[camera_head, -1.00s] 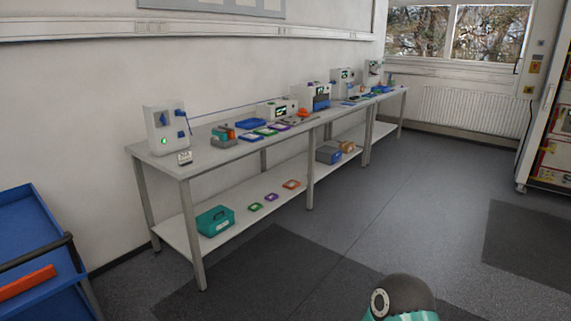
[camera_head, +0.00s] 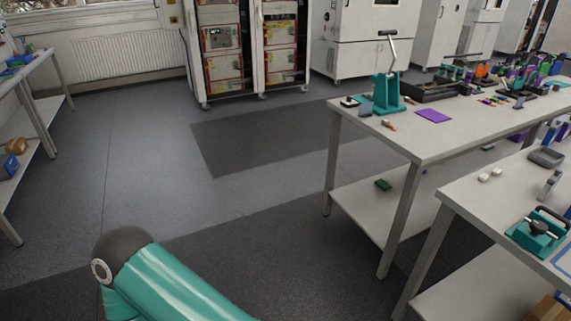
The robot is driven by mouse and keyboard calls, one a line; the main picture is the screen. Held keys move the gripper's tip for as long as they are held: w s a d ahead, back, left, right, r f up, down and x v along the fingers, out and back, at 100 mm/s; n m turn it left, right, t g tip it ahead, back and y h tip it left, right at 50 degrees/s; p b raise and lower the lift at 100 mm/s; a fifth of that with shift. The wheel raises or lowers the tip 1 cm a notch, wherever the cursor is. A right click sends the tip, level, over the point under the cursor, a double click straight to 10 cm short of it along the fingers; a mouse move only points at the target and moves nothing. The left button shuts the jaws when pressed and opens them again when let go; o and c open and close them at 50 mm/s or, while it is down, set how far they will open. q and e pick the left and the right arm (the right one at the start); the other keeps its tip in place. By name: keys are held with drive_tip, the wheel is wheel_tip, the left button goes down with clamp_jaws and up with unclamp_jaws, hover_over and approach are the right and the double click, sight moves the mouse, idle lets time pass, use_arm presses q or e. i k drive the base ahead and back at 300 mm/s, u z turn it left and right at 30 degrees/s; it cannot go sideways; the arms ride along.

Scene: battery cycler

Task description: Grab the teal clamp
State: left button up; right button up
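A teal device with a black handle (camera_head: 539,231) sits on the near right bench, close to its left edge. A teal upright press with a long lever (camera_head: 386,92) stands on the bench behind it. I cannot tell for sure which of these is the teal clamp. Other small teal pieces farther back on the right are too small to make out. A teal link of one of my arms shows at the bottom, far from both. Neither gripper is in view.
The near right bench (camera_head: 467,201) also holds a grey tray (camera_head: 546,156) and small white blocks. The bench behind it (camera_head: 455,140) holds a purple mat (camera_head: 433,116) and a dark tray. Cabinets (camera_head: 246,50) stand at the back. Open floor lies at centre and left.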

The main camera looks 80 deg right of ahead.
sight(538, 244)
drive_tip(key=u, duration=0.4)
drive_tip(key=i, duration=0.2)
drive_tip(key=z, duration=2.8)
drive_tip(key=i, duration=0.2)
drive_tip(key=z, duration=1.3)
drive_tip(key=k, duration=0.45)
drive_tip(key=z, duration=0.45)
drive_tip(key=i, duration=1.6)
drive_tip(key=u, duration=0.45)
